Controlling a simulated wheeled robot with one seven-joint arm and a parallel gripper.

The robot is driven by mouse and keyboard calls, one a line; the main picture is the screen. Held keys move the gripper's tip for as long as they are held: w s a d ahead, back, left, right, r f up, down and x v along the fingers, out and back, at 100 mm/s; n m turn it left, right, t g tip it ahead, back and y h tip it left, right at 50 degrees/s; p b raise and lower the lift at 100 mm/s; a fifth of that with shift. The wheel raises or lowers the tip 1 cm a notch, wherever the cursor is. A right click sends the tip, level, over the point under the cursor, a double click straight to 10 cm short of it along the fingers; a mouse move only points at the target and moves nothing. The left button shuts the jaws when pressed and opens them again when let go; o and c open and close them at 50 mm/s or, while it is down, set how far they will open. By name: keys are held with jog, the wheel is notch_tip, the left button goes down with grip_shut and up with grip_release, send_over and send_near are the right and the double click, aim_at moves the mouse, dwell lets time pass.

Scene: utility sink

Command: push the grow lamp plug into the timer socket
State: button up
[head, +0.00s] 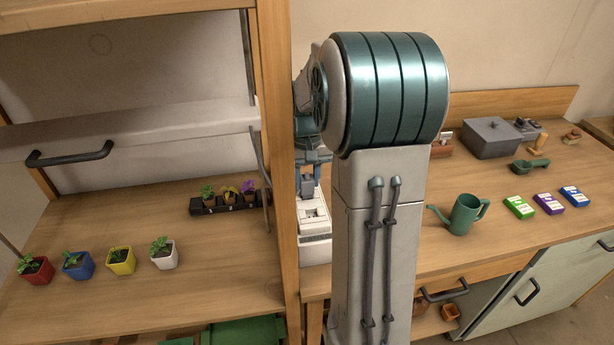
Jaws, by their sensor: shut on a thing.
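My gripper (309,170) is partly in view just left of my arm and points down. It is shut on a small dark grey-blue block, which looks like the grow lamp plug (307,186). The plug is over the far part of a white box with raised parts on top, which looks like the timer (314,250). I cannot tell whether the plug touches the socket or is above it. My arm hides the right side of this area, and the socket opening is too small to make out.
A wooden post stands close left of the white box. Left of it, a shelf holds a black tray (209,211) of seedlings and several potted plants. On the right bench are a green watering can (465,214), seed packets (549,203) and a grey box (490,138).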

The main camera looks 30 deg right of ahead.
aim_at(308, 178)
jog(key=shift+f+b, duration=0.4)
jog(key=shift+f, duration=0.3)
jog(key=o, duration=1.1)
jog(key=shift+r, duration=0.15)
notch_tip(308, 178, up, 14)
jog(key=shift+f, duration=0.15)
jog(key=shift+d, duration=0.1)
